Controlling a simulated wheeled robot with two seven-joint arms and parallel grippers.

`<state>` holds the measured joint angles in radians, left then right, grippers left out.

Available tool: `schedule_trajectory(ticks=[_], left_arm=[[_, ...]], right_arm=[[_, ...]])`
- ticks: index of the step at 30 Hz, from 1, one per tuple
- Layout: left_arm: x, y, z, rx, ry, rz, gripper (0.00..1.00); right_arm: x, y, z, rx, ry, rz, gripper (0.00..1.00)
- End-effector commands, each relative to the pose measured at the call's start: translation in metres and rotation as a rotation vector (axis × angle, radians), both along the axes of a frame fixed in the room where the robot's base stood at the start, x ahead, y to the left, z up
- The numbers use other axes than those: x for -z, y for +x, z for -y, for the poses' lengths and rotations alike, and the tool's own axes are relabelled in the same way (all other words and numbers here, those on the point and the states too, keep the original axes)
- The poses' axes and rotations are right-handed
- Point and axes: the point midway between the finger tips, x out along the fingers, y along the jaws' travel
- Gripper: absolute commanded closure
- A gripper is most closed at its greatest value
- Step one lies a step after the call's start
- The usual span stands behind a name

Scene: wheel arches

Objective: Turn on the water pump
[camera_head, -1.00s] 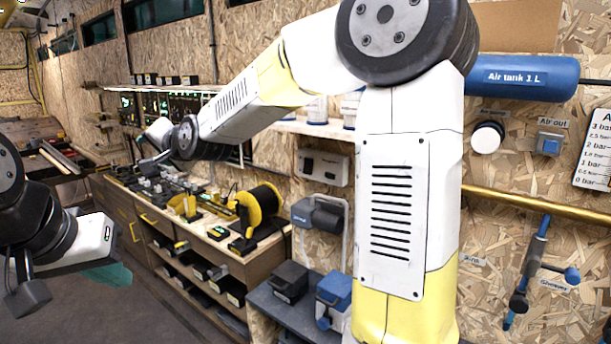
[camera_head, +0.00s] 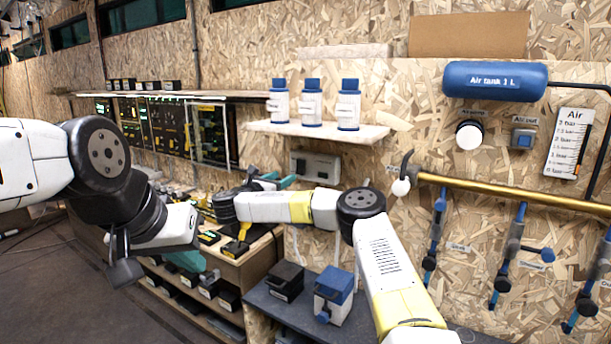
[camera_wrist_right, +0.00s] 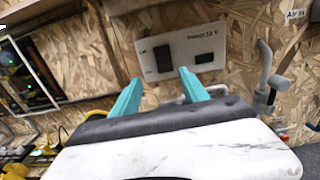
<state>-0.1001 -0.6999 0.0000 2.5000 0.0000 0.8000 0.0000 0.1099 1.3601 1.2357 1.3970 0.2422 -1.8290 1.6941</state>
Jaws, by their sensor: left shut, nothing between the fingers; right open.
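A grey wall panel (camera_head: 315,167) is mounted below the bottle shelf. In the right wrist view the panel (camera_wrist_right: 222,42) is labelled for 12 V power, with a dark rocker switch (camera_wrist_right: 163,58) at its left and a socket (camera_wrist_right: 204,57) beside it. My right gripper (camera_head: 279,179) is near the panel's left end; its teal fingers (camera_wrist_right: 160,76) are open and empty, their tips either side of the switch and below it. Contact cannot be told. My left gripper (camera_head: 188,262) is shut and empty, low at the left. I cannot clearly identify the pump itself.
A shelf (camera_head: 340,130) with white and blue bottles is above the panel. A brass pipe (camera_head: 500,190) with blue valves runs right. A black box (camera_head: 284,281) and a blue-topped box (camera_head: 333,293) stand below my right arm. A cluttered workbench is behind my grippers.

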Motion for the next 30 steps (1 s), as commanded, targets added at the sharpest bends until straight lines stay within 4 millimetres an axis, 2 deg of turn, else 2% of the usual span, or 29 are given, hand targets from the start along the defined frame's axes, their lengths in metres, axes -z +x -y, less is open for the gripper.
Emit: schedule_trajectory(ticks=[5, 12, 18, 28, 30], left_arm=[[0.000, 0.000, 0.000, 0.000, 0.000, 0.000, 1.00], [0.000, 0.000, 0.000, 0.000, 0.000, 0.000, 1.00], [0.000, 0.000, 0.000, 0.000, 0.000, 0.000, 1.00], [0.000, 0.000, 0.000, 0.000, 0.000, 0.000, 1.00], [0.000, 0.000, 0.000, 0.000, 0.000, 0.000, 1.00]], right_arm=[[0.007, 0.008, 0.013, 0.029, 0.024, -0.004, 0.47], [0.007, 0.040, 0.036, 0.027, 0.020, -0.003, 0.47], [0.007, 0.058, 0.048, 0.024, 0.020, -0.003, 0.47], [0.006, 0.062, 0.051, 0.022, 0.017, -0.003, 0.47], [0.006, 0.062, 0.050, 0.022, 0.017, -0.003, 0.59]])
